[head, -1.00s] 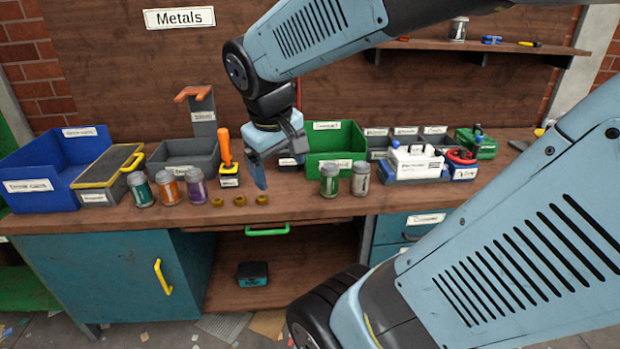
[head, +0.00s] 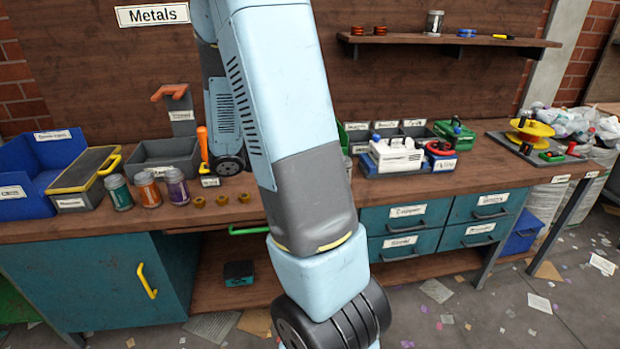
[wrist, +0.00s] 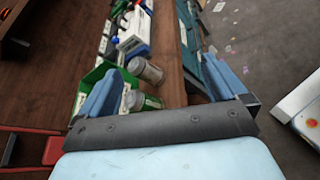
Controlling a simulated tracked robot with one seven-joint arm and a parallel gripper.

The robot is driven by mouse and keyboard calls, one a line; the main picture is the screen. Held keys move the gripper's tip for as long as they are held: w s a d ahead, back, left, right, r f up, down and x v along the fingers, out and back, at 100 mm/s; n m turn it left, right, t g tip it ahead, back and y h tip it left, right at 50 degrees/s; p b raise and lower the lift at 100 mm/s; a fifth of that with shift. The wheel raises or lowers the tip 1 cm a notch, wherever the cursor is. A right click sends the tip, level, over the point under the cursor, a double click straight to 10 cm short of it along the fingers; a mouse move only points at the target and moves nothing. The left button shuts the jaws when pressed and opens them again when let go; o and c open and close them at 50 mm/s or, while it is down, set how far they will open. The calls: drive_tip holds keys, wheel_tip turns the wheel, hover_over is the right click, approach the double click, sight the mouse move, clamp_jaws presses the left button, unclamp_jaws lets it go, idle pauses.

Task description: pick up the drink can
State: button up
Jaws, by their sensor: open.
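I cannot tell which is the drink can. My gripper (wrist: 162,66) is open, its two blue fingers spread wide. The containers appear between the fingers, nearer the left one, and nothing is held. In the head view my arm hides the gripper and nearly all of these two containers.
Teal (head: 119,192), orange (head: 148,188) and purple (head: 176,186) containers stand at the bench's left, with several brass nuts (head: 222,200) nearby. A white caddy (head: 396,154) stands right of my arm. Another can-shaped container (head: 434,22) is on the wall shelf (head: 460,41).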

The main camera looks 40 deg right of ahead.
drive_tip(key=w+d+f+n+t+h, duration=0.2)
drive_tip(key=w+f+n+t, duration=0.3)
drive_tip(key=f, duration=0.3)
drive_tip(key=w+d+f+n+t+h, duration=0.25)
drive_tip(key=w+f+n+t, duration=0.2)
drive_tip(key=f+n, duration=0.3)
drive_tip(key=shift+g+y, duration=0.25)
drive_tip(key=shift+g, duration=0.2)
drive_tip(key=x, duration=0.8)
drive_tip(key=shift+w, duration=0.45)
drive_tip(key=shift+x, duration=2.8)
drive_tip(key=shift+w+f, duration=0.15)
drive_tip(key=c, duration=1)
